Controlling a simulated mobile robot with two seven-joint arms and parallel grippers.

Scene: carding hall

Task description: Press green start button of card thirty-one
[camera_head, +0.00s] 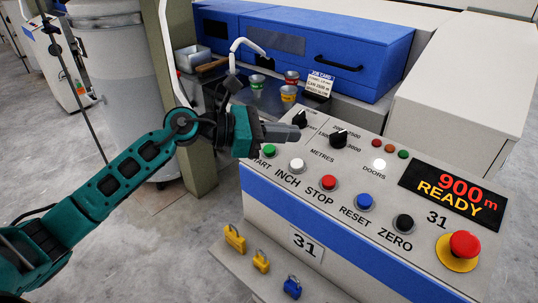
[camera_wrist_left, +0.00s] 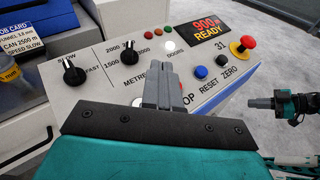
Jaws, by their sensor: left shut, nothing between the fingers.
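The green start button (camera_head: 269,151) is at the left end of the button row on card thirty-one's sloped panel (camera_head: 330,165), and its START label is partly covered. My left gripper (camera_head: 298,132) is shut and empty, its fingers pointing right above the panel, behind and to the right of the green button in the head view. I cannot tell the exact height of the fingers over the panel. In the left wrist view the shut fingers (camera_wrist_left: 163,85) cover part of the panel, and the green button is hidden. My right gripper (camera_wrist_left: 258,103) shows at the right edge there, away from the panel.
White inch (camera_head: 296,165), red stop (camera_head: 329,182), blue reset (camera_head: 364,201) and black zero (camera_head: 403,222) buttons follow in the row. A red mushroom button (camera_head: 464,244) is at the right. Two black knobs stand near the fingers. The display (camera_head: 455,196) reads 900 m READY.

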